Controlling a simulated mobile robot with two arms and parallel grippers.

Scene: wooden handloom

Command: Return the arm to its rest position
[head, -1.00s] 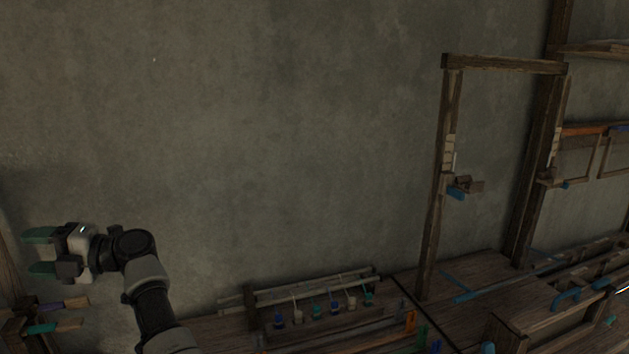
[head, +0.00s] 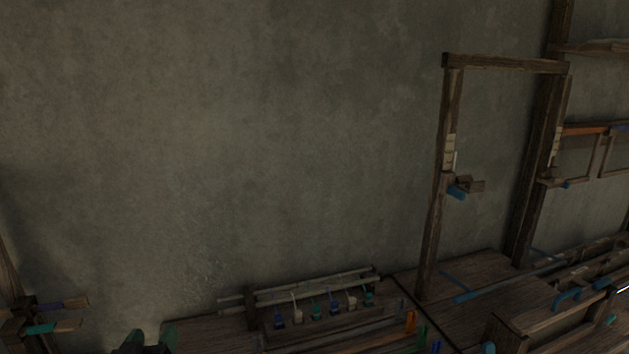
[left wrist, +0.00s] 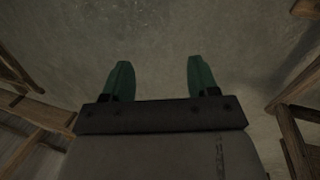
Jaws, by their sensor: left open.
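My left gripper (head: 150,341) shows only as green fingertips at the bottom edge of the head view, left of the rack of small coloured pieces. The rest of that arm is below the picture. In the left wrist view the left gripper (left wrist: 158,82) has its two green fingers well apart, with nothing between them but the grey wall behind. My right gripper is in neither view.
A wooden rack (head: 320,319) with several small hanging coloured pieces stands on the bench. The upright loom frame (head: 434,190) rises at right. Wooden pieces with coloured handles (head: 50,328) show at lower left. The space before the wall (head: 200,150) is clear.

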